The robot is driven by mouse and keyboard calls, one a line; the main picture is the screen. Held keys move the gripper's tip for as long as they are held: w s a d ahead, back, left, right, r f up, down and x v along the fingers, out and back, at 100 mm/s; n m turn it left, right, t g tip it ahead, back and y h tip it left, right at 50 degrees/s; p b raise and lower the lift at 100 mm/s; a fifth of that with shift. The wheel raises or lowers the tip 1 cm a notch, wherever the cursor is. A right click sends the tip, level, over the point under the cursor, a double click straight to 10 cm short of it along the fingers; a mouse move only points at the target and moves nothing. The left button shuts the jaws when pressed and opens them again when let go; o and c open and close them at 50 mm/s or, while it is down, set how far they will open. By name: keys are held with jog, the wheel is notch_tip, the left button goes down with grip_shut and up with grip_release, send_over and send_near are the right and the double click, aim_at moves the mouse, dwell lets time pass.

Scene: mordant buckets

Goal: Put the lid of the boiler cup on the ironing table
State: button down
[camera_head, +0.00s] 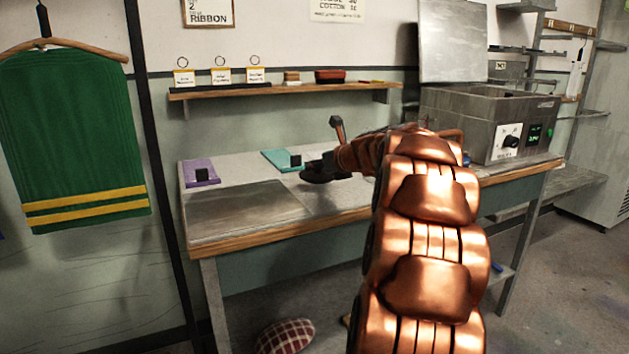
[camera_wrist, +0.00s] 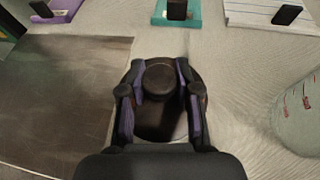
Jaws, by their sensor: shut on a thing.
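My gripper (camera_wrist: 160,88) is shut on a dark round lid (camera_wrist: 156,120) with a knob on top, its fingers on either side of the knob. In the head view the dark lid (camera_head: 322,174) is low over the pale top of the table (camera_head: 240,176), near its middle. I cannot tell whether it touches the surface. My copper arm hides part of the table behind it. The boiler (camera_head: 483,122), a grey metal box with a dial and a green display, stands on the right end of the table. I cannot make out the boiler cup without its lid.
A dark metal plate (camera_head: 245,210) lies at the table's front left. Purple (camera_head: 201,173) and teal (camera_head: 283,160) pads with black blocks lie along the back. A pale greenish shape with red marks (camera_wrist: 300,112) is at right in the wrist view. A wooden shelf (camera_head: 285,88) hangs above.

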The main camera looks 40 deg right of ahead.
aim_at(314, 177)
jog(key=shift+w+f, duration=0.1)
jog(key=shift+w, duration=0.3)
jog(key=f+b, duration=0.1)
jog(key=f, duration=0.1)
jog(key=f+b, duration=0.1)
jog(key=shift+w+a+f, duration=0.15)
jog(key=shift+w+f, duration=0.05)
jog(key=shift+f, duration=0.15)
jog(key=shift+r, duration=0.1)
jog(key=c, duration=0.8)
grip_release()
